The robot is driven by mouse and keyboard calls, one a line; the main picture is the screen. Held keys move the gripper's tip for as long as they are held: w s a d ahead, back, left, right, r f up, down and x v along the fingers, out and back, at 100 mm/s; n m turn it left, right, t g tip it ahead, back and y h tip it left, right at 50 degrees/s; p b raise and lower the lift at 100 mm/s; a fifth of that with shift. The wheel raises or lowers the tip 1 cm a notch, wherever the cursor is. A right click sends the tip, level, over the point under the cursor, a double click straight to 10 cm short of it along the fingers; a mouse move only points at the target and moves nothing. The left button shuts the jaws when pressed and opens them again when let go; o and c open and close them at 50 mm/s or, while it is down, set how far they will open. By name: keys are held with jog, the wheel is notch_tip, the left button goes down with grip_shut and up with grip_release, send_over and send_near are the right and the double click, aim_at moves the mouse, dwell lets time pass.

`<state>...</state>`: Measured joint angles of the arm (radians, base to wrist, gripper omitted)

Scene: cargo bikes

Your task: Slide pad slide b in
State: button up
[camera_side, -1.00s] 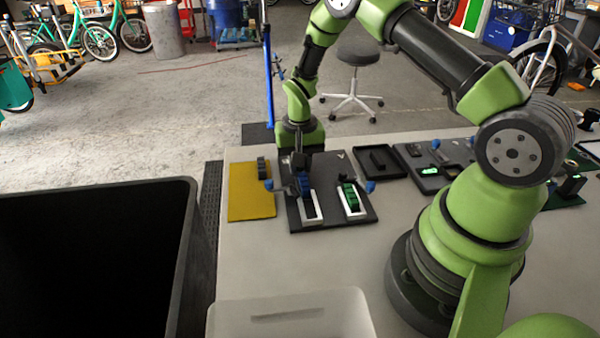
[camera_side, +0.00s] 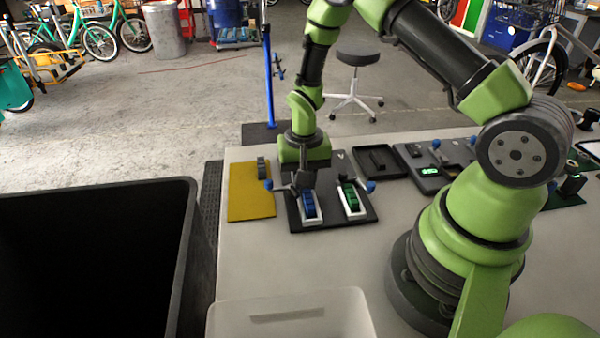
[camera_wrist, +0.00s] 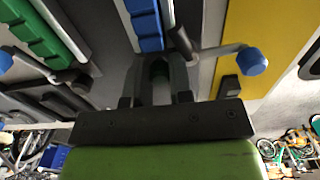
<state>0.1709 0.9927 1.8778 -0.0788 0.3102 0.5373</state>
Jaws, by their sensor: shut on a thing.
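The blue pad slide (camera_side: 309,204) lies in the left white channel (camera_side: 318,216) on a dark base plate (camera_side: 331,218). My gripper (camera_side: 303,186) is above the far end of that channel, shut on the blue pad's far end. In the wrist view, my gripper's fingers (camera_wrist: 160,75) meet the near end of the blue pad (camera_wrist: 146,28). The fingers hide the exact contact. A green pad (camera_side: 351,198) sits in the right white channel beside it.
A lever with a blue knob (camera_wrist: 255,62) stands close beside my fingers; another blue knob (camera_side: 370,187) is at the right channel. A yellow mat (camera_side: 250,203) with a dark block (camera_side: 262,168) lies left. A dark tray (camera_side: 379,161) is behind right.

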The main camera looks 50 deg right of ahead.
jog(key=o, duration=0.6)
jog(key=shift+o, duration=0.2)
jog(key=shift+r, duration=2.3)
jog(key=w+d+r, duration=0.3)
jog(key=w+d, duration=0.1)
jog(key=shift+d, duration=0.15)
jog(key=shift+w, duration=0.1)
